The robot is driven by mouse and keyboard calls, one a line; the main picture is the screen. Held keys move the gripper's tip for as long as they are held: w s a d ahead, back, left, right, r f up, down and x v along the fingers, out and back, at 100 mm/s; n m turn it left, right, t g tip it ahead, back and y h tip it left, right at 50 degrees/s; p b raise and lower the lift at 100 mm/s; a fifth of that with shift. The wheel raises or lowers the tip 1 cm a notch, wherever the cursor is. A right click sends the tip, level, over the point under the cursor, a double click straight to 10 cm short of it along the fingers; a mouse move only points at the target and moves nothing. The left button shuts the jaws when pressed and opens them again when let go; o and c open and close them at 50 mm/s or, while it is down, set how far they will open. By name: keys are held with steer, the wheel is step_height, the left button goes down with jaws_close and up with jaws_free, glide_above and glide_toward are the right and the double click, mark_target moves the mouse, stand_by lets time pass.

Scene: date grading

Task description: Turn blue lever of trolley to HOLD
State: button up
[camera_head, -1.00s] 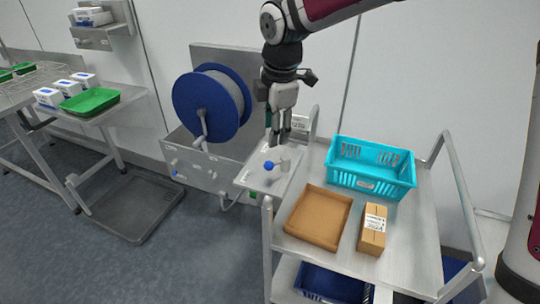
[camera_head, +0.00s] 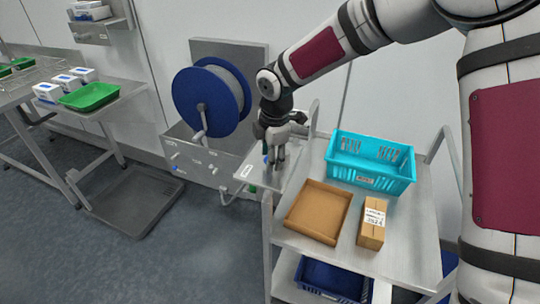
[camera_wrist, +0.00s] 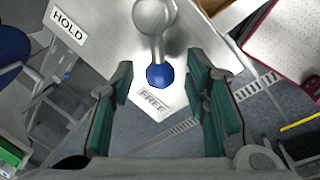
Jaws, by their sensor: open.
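The trolley (camera_head: 286,248) stands right of centre in the head view, with a metal lever plate (camera_head: 243,172) at its left corner. In the wrist view the lever (camera_wrist: 155,22) is a metal arm ending in a blue knob (camera_wrist: 160,76). The knob points at the FREE label (camera_wrist: 152,100). The HOLD label (camera_wrist: 68,27) is at the plate's upper left. My gripper (camera_head: 273,160) is over the plate, open, with green-padded fingers on either side of the knob in the wrist view. In the head view the fingers largely hide the lever.
A turquoise crate (camera_head: 371,182), a brown tray (camera_head: 289,222) and a carton (camera_head: 372,226) sit on the trolley top. A blue reel (camera_head: 240,95) with a crank is behind the plate to the left.

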jaws_close()
